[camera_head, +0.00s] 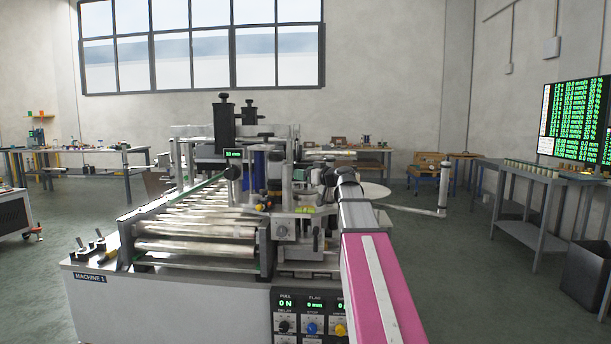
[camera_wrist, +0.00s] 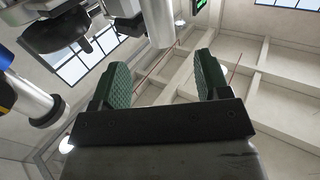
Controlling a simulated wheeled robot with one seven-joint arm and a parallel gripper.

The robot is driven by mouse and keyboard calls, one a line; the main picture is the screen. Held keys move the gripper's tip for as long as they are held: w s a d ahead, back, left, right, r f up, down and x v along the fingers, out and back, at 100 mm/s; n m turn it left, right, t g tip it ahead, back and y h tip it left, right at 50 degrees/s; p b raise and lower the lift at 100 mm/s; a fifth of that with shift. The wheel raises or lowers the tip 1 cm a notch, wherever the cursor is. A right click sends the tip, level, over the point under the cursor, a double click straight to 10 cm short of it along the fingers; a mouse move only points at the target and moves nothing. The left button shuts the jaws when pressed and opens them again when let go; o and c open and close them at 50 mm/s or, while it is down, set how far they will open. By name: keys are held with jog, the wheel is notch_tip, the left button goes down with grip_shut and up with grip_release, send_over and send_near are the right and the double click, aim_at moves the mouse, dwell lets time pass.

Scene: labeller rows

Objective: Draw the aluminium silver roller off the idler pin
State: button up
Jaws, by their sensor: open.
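My gripper (camera_wrist: 160,68) is open in the wrist view, its two green ribbed fingers apart with nothing between them. A pale silver cylinder (camera_wrist: 159,22), which looks like the roller, shows beyond the fingertips at the top, in line with the gap and apart from both fingers. Its pin cannot be made out. A second silver cylinder (camera_wrist: 32,100) with a dark end is at the left. In the head view my arm reaches to the right side of the labelling machine (camera_head: 170,300); the gripper's fingers and the roller near them cannot be made out there.
Horizontal metal rollers (camera_head: 195,247) fill the machine's front left. A swing arm with an upright silver cylinder (camera_head: 443,188) sticks out at the right, beside a pale disc (camera_head: 372,190). A dark machine part (camera_wrist: 70,32) overhangs at upper left in the wrist view.

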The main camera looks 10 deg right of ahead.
aim_at(290, 170)
jog(key=x, duration=0.9)
jog(key=shift+w+a, duration=0.3)
jog(key=c, duration=1.2)
